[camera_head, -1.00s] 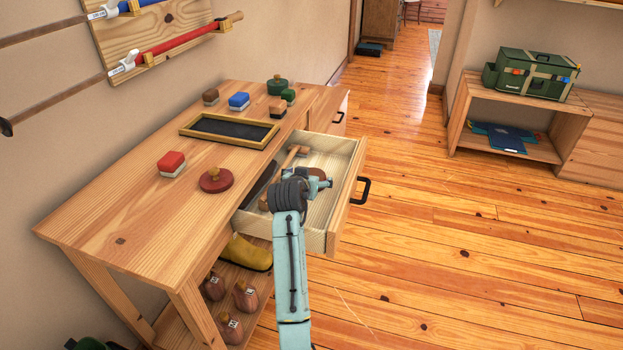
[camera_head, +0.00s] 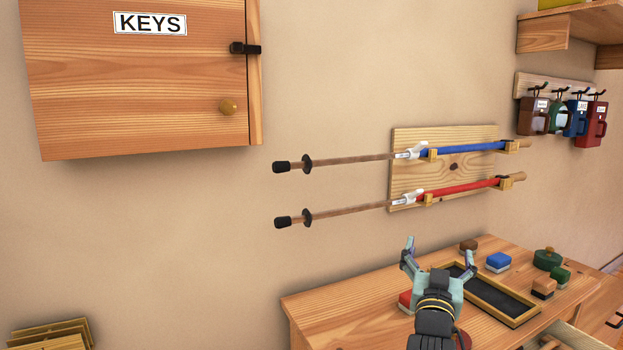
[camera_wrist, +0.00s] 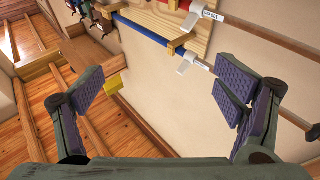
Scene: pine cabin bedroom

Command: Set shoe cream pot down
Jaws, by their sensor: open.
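My gripper (camera_head: 438,248) is open and empty, raised in front of the table (camera_head: 330,305). A red round thing (camera_head: 463,341) on the table is mostly hidden behind my gripper. The open drawer (camera_head: 567,333) shows only a corner, so its contents are mostly hidden.
A dark tray with a wooden rim (camera_head: 507,319) lies on the table. Poles (camera_head: 465,189) hang on the wall, beside a KEYS cabinet (camera_head: 140,90). The table's left end is bare.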

